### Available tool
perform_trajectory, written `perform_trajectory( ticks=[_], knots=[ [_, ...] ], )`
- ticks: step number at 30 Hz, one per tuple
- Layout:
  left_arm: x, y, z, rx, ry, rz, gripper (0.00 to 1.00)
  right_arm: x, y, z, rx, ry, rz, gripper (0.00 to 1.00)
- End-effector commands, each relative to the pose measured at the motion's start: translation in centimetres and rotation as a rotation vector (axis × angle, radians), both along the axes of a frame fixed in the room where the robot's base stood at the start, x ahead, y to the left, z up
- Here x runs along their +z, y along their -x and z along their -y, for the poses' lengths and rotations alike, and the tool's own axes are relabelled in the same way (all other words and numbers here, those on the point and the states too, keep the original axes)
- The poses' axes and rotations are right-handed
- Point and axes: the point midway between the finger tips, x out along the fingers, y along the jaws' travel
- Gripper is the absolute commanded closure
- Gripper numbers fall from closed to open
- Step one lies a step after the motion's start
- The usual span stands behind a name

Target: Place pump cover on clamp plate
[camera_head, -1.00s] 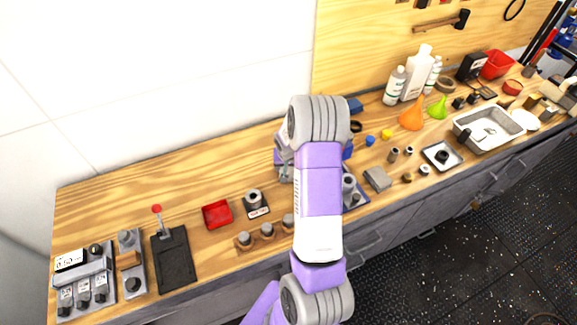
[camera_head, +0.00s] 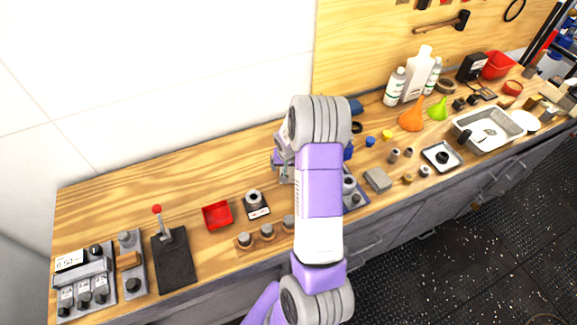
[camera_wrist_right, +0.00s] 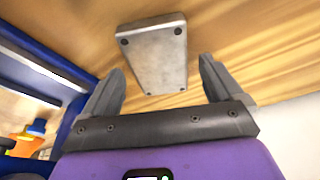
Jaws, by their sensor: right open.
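A grey metal block with dark screw holes at its corners (camera_wrist_right: 152,55) shows in the right wrist view, against the wooden bench top. It may be the pump cover; I cannot tell for sure. My right gripper (camera_wrist_right: 160,68) is open, its two fingers apart, with the block beyond and between the fingertips and no clear contact. In the head view my right arm hangs over the middle of the bench and hides most of the gripper and what lies under it. I cannot make out the clamp plate with certainty. My left gripper is not in view.
A blue frame (camera_wrist_right: 45,68) stands close on the left in the wrist view. On the bench are a red tray (camera_head: 217,215), a black lever plate (camera_head: 174,262), a grey block (camera_head: 378,180) and a metal pan (camera_head: 462,138). Bare wood lies at the back left.

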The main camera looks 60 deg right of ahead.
Motion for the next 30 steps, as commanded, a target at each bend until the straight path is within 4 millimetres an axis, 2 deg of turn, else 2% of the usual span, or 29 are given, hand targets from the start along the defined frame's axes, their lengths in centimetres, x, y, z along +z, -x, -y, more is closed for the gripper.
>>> perform_trajectory(
  ticks=[1,9,12,17,18,20,27,30],
  knots=[
    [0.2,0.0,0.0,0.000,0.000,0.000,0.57,1.2,0.0,-0.1,0.001,0.003,0.006,0.07],
    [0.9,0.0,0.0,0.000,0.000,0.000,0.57,6.9,1.0,-1.5,0.002,0.003,0.006,0.07],
    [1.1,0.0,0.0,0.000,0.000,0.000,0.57,8.7,1.3,-1.9,0.002,0.002,0.006,0.07],
    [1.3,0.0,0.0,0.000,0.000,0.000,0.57,10.4,1.6,-2.3,0.001,0.001,0.003,0.05],
    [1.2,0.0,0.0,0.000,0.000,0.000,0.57,10.6,1.7,-2.4,0.001,0.001,0.003,0.02],
    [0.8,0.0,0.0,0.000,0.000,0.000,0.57,10.5,1.7,-2.4,0.000,0.000,0.001,0.02],
    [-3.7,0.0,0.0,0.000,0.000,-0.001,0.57,7.2,1.0,-1.8,0.001,0.002,0.001,0.02],
    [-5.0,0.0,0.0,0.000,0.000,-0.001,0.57,6.4,0.8,-1.6,0.001,0.000,0.001,0.02]
  ],
)
